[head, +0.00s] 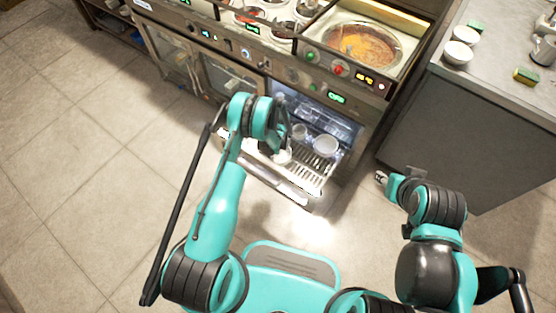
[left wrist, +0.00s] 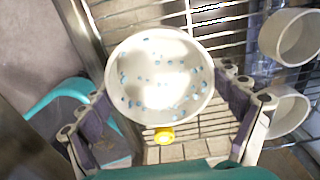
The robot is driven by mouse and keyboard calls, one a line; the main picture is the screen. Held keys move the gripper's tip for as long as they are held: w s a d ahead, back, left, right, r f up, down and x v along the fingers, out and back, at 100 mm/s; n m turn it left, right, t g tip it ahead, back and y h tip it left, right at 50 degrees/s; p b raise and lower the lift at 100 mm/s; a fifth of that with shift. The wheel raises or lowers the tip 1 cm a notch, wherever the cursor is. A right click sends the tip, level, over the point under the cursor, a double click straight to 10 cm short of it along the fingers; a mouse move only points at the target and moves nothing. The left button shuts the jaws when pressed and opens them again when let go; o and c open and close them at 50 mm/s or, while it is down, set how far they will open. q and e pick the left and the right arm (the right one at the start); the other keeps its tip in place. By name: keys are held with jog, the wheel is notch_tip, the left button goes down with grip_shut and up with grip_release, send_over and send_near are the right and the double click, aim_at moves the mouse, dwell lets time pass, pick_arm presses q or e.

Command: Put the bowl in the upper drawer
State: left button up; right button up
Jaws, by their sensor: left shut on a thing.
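A white bowl with blue specks (left wrist: 160,75) fills the middle of the left wrist view, seen from above. My left gripper (left wrist: 163,92) is shut on it, with a finger at each side. In the head view my left gripper (head: 276,148) is over a pulled-out wire-rack drawer (head: 306,182), and a bit of the bowl (head: 283,157) shows beside it, partly hidden by the gripper. Whether the bowl touches the rack cannot be told. My right gripper (head: 382,178) is small at the right, near the counter's side; its finger state is unclear.
White cups (head: 325,145) stand on the rack to the right of the bowl, also in the left wrist view (left wrist: 290,37). A yellow round thing (left wrist: 165,136) is just below the bowl. Sauce wells (head: 362,47) are above the drawer. A grey counter (head: 490,85) stands right; open floor lies left.

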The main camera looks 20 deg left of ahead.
aim_at(278, 158)
pick_arm(q)
jog(key=shift+s+a+f, duration=0.2)
jog(key=shift+a, duration=0.05)
jog(key=shift+f, duration=0.25)
notch_tip(278, 158, down, 4)
jog(key=shift+r+b, duration=0.2)
jog(key=shift+b, duration=0.9)
jog(key=o, duration=1)
jog(key=shift+r, duration=0.1)
